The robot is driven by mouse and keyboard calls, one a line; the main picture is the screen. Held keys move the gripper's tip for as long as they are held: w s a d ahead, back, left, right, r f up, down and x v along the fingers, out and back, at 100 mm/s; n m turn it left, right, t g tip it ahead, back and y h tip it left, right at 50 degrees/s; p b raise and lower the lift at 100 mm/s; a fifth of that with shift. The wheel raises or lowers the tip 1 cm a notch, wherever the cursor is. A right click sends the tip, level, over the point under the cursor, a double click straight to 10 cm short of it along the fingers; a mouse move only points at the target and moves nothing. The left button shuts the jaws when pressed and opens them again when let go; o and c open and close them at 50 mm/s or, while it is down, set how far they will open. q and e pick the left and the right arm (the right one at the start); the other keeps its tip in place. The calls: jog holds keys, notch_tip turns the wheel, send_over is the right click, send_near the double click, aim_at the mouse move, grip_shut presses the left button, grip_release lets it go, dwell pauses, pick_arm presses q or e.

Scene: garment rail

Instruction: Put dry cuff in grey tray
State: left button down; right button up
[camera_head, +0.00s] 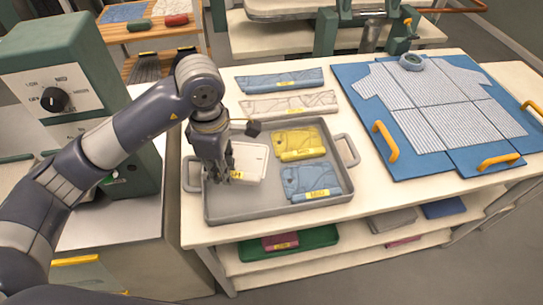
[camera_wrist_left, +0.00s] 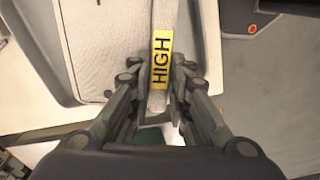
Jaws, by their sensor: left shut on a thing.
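The grey tray (camera_head: 245,199) sits on the white table, with a handle at each side. My left gripper (camera_head: 220,178) is over the left part of the tray, pointing down. It is shut on a pale cuff strip (camera_wrist_left: 164,18) with a yellow label reading HIGH in the left wrist view. In the head view a white flat piece (camera_head: 250,160) shows beside the fingers, at the tray's left. I cannot tell whether the held cuff touches the tray floor. A yellow cuff (camera_head: 303,137) and a blue cuff (camera_head: 300,179) lie in the tray's right half. My right gripper is not in view.
Two folded strips, blue (camera_head: 282,79) and pale patterned (camera_head: 290,103), lie behind the tray. A blue board (camera_head: 374,107) with orange handles holds a striped shirt (camera_head: 435,100) at the right. A green machine (camera_head: 60,65) with a dial stands at the left.

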pick_arm(q)
jog(key=n, duration=0.1)
jog(key=w+d+n, duration=0.1)
jog(key=shift+r+n, duration=0.3)
jog(key=shift+r, duration=0.1)
jog(key=shift+w+d+n, duration=0.15)
jog(key=shift+n, duration=0.15)
jog(key=shift+f, duration=0.1)
send_over(235, 194)
notch_tip(235, 194, down, 5)
jog(key=shift+f+p, duration=0.2)
jog(key=shift+p, duration=0.15)
notch_tip(235, 194, down, 4)
jog(key=shift+r+p, duration=0.2)
jog(key=shift+p, duration=0.25)
jog(key=shift+f, duration=0.3)
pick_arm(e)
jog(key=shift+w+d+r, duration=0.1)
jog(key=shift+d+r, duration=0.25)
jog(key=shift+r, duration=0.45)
pick_arm(q)
jog(key=shift+f, duration=0.1)
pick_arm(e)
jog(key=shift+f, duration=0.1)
